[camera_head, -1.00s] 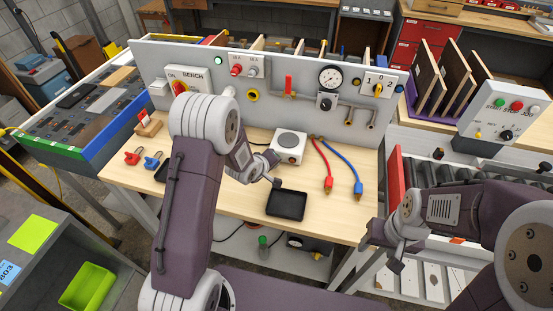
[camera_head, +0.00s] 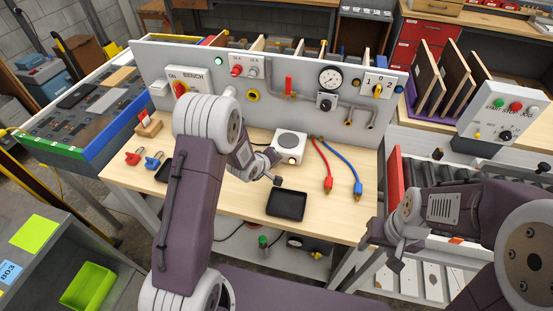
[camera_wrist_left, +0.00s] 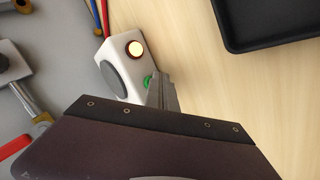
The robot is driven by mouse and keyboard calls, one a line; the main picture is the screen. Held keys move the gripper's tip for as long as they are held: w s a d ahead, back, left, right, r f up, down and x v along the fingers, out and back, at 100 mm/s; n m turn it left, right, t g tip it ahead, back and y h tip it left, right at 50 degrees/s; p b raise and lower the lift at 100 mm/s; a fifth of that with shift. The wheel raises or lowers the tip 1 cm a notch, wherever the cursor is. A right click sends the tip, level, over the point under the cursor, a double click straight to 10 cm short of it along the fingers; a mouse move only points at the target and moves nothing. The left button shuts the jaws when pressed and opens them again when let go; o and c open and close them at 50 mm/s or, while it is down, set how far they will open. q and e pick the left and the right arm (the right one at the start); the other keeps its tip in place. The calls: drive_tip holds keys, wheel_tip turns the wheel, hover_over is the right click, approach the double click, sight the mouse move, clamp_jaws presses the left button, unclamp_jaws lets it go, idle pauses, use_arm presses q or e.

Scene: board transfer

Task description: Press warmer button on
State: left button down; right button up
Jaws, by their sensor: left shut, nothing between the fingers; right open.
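The warmer (camera_head: 288,147) is a white box with a round grey plate, standing on the wooden bench. In the left wrist view the warmer (camera_wrist_left: 122,88) shows a glowing orange-white lamp (camera_wrist_left: 135,48) and a green button (camera_wrist_left: 147,82). My left gripper (camera_wrist_left: 162,90) is shut and empty, its tips right beside the green button and partly covering it. I cannot tell whether they touch. In the head view my left gripper (camera_head: 273,155) is at the warmer's left front side. My right gripper (camera_head: 369,237) is open and empty, off the bench's front right corner.
A black tray (camera_head: 286,205) lies in front of the warmer. Red and blue leads (camera_head: 326,170) lie to its right. A grey panel (camera_head: 215,62) with switches, a gauge and pipes stands behind. Bare bench lies around the tray.

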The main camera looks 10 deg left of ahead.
use_arm(q)
drive_tip(key=shift+s, duration=0.1)
drive_tip(key=shift+s+a+b, duration=0.1)
drive_tip(key=shift+s+b, duration=0.2)
drive_tip(key=shift+s, duration=3.05)
wheel_tip(320, 180, up, 11)
drive_tip(key=a+m+t+y, duration=0.1)
drive_tip(key=s+f+m+g, duration=0.2)
drive_tip(key=s+m+g, duration=0.2)
drive_tip(key=s, duration=0.5)
drive_tip(key=s+a+f+m+g, duration=0.1)
drive_tip(key=s+f+m+g, duration=0.2)
drive_tip(key=s, duration=0.7)
drive_tip(key=shift+a+m+g+y, duration=0.25)
drive_tip(key=shift+m+g+y, duration=0.15)
drive_tip(key=shift+m+g, duration=0.35)
